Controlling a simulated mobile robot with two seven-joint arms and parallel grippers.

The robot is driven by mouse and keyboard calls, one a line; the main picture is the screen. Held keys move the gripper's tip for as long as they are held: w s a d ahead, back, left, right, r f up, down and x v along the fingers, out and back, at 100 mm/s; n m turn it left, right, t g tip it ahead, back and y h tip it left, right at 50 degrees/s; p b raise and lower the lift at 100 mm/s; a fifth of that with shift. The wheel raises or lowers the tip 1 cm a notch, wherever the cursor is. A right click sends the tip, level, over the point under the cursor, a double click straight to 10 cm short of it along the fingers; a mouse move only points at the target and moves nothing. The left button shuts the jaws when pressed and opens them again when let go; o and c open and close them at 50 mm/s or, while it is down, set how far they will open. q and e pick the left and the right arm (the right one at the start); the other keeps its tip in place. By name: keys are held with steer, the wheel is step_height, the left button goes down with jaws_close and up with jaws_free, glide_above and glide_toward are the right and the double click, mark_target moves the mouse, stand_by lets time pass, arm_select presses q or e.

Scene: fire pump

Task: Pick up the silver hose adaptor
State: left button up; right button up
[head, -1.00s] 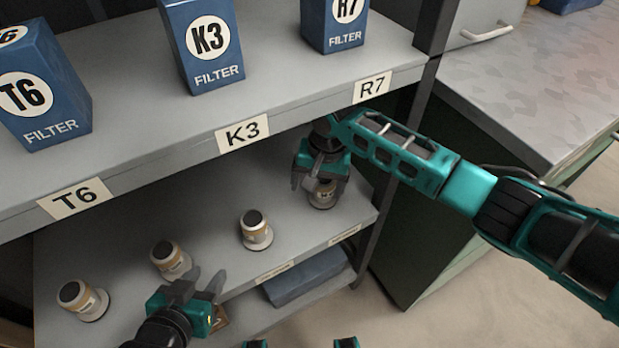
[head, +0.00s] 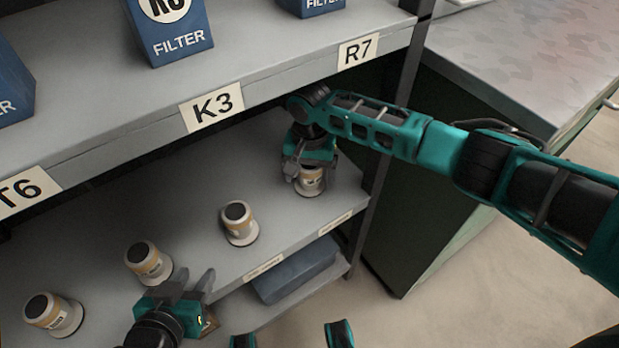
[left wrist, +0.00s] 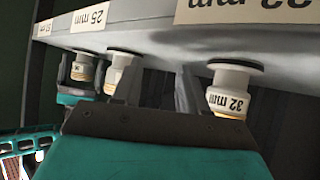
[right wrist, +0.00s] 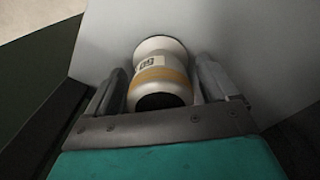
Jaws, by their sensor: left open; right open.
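Several pale silver-white hose adaptors with tan bands and dark tops stand upright in a row on the lower shelf. In the head view they are a far-left one (head: 53,315), a second (head: 148,263), a third (head: 239,223) and a rightmost one (head: 311,182). My right gripper (head: 303,168) is open, its fingers on either side of the rightmost adaptor. The right wrist view shows that adaptor (right wrist: 160,75) between the open fingers, with no clear grip. My left gripper (head: 195,283) is open and empty in front of the row, also seen in the left wrist view (left wrist: 160,80).
Blue filter boxes (head: 175,30) stand on the upper shelf (head: 270,75), whose labelled edge lies above the adaptors. A blue-grey case (head: 298,270) lies below the lower shelf. A dark green cabinet (head: 420,220) stands at right. Open floor (head: 480,290) is in front.

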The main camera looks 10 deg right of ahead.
steer(key=c, duration=1.3)
steer(key=shift+r, duration=0.1)
steer(key=shift+c, duration=0.3)
